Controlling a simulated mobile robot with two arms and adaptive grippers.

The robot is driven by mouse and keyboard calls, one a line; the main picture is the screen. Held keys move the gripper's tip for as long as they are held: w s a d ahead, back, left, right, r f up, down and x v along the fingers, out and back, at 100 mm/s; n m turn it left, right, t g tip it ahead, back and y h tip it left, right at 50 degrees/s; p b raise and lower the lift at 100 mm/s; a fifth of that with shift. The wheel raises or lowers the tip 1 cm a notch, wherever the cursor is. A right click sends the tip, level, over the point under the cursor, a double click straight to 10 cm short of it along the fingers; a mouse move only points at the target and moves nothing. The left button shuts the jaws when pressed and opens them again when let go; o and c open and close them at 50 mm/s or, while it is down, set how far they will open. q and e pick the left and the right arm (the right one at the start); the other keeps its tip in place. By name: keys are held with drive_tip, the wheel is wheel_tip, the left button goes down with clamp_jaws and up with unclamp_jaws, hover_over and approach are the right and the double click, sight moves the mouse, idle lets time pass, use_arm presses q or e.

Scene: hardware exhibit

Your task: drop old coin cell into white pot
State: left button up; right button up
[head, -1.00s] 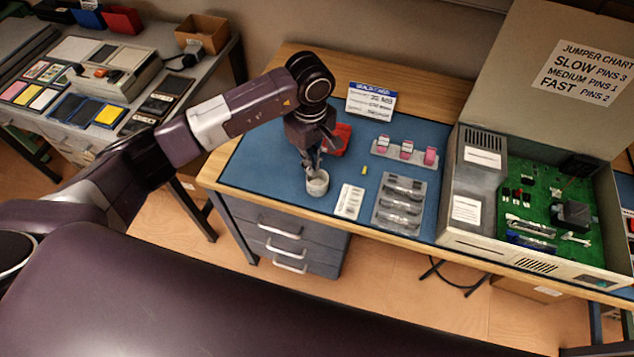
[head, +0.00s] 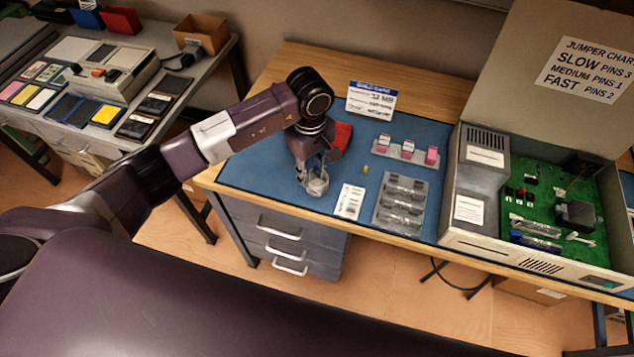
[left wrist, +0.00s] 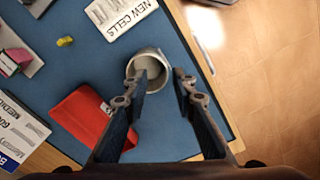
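The white pot (head: 318,188) stands on the blue mat near the bench's front edge. It also shows in the left wrist view (left wrist: 137,68), just beyond my fingertips. My left gripper (head: 312,174) is over the pot, pointing down. My right gripper is not in view.
A small yellow-green piece (head: 365,169), a "NEW CELLS" card (head: 349,202) and a grey holder tray (head: 386,222) are to the right. An open case with a green board (head: 545,205) stands farther right.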

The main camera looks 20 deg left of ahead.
use_arm(q)
drive_tip(key=shift+r, duration=0.1)
wheel_tip(320, 180, up, 12)
idle(0.5)
